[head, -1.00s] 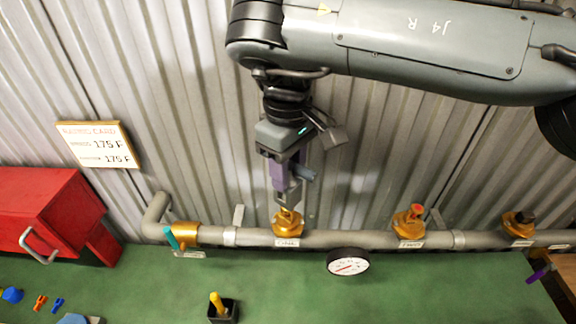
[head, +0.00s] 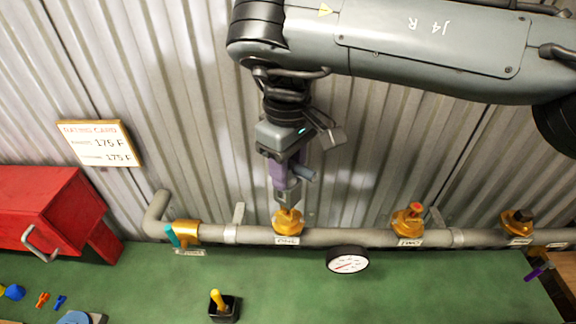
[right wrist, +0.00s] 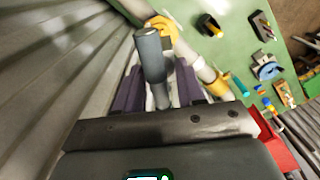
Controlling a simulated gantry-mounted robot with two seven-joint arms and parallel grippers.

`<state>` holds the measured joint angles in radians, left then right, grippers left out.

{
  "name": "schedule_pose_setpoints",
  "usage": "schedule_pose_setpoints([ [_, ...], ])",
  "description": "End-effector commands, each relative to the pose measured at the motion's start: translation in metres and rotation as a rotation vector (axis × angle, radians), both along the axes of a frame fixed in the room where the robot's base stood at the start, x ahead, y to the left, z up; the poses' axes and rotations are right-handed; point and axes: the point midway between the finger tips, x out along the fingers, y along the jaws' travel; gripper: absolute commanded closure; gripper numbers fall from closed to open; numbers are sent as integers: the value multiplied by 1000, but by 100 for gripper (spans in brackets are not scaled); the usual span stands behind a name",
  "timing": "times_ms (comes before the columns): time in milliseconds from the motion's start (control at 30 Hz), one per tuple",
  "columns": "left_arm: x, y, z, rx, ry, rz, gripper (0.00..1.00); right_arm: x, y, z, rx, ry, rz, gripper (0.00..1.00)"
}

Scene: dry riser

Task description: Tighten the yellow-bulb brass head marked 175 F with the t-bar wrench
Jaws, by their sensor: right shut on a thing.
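My right gripper (head: 283,172) has purple fingers and is shut on the grey t-bar wrench (head: 289,193), directly above the brass head labelled ONE (head: 287,224). The wrench's cross bar sticks out to the right of the fingers, and its lower end is at the top of the head. I cannot tell whether it is seated on it. The wrench bar (right wrist: 152,55) also shows between the fingers in the right wrist view, with the brass head (right wrist: 162,32) partly hidden behind it. The bulb in this head is mostly covered. My left gripper is not in view.
Brass head TWO (head: 408,222) with a red bulb and another head (head: 517,222) with a dark bulb stand on the grey pipe (head: 370,238). A rating card (head: 100,144) reads 175 F. A gauge (head: 348,260), red box (head: 45,215) and black holder (head: 224,310) are nearby.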

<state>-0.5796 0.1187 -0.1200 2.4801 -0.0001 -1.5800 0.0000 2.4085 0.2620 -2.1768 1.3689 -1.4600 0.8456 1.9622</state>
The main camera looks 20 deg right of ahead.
Motion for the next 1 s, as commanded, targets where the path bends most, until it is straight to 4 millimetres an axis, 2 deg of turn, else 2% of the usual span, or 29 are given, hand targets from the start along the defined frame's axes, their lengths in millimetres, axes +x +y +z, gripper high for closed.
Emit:
schedule_pose_setpoints([
  [1000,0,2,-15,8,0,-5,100,0,0,-20,1,0,-1,100],
])
